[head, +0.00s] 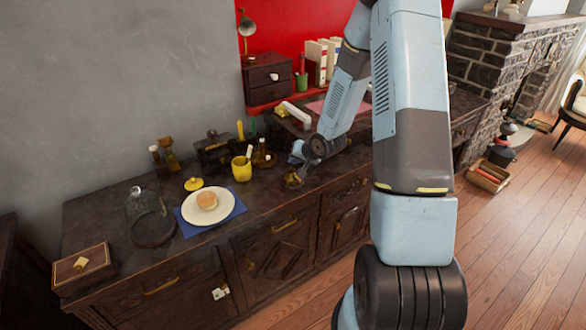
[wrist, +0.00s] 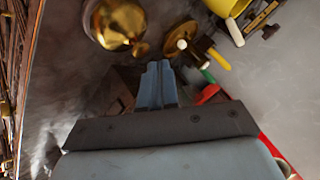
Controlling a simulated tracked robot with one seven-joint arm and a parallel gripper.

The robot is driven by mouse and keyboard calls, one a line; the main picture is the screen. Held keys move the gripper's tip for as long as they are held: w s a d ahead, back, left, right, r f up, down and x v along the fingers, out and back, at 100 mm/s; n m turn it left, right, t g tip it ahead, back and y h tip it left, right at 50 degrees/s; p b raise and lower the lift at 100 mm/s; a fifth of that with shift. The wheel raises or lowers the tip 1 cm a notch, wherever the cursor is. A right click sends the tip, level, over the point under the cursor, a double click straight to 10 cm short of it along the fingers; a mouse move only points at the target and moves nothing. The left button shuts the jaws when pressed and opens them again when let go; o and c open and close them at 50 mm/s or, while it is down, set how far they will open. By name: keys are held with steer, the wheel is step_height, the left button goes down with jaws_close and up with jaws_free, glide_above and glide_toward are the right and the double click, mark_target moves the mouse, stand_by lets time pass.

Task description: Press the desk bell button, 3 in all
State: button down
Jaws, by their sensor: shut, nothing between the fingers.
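The desk bell appears as a shiny brass dome (wrist: 118,22) at the top of the wrist view, with a small brass knob beside it. In the head view the brass bell (head: 293,180) is small and dark, near the front edge of the sideboard. My gripper (wrist: 156,68) is shut and empty, with its blue fingertips together and pointing toward the bell. In the head view my gripper (head: 300,160) is just above and beside the bell. I cannot tell whether the fingertips touch it.
A yellow cup (head: 241,170), a white plate (head: 209,207) with a bun on a blue napkin, and a glass dome (head: 139,203) stand to the left on the dark sideboard. A round brass stand with a white-tipped stick (wrist: 181,38) is close by in the wrist view.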

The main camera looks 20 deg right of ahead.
mark_target(294, 169)
steer(key=shift+r, duration=0.1)
steer(key=shift+r, duration=2.45)
stand_by(1.1)
steer(key=shift+r, duration=1.85)
steer(key=shift+f, duration=0.15)
steer(key=shift+f, duration=4.3)
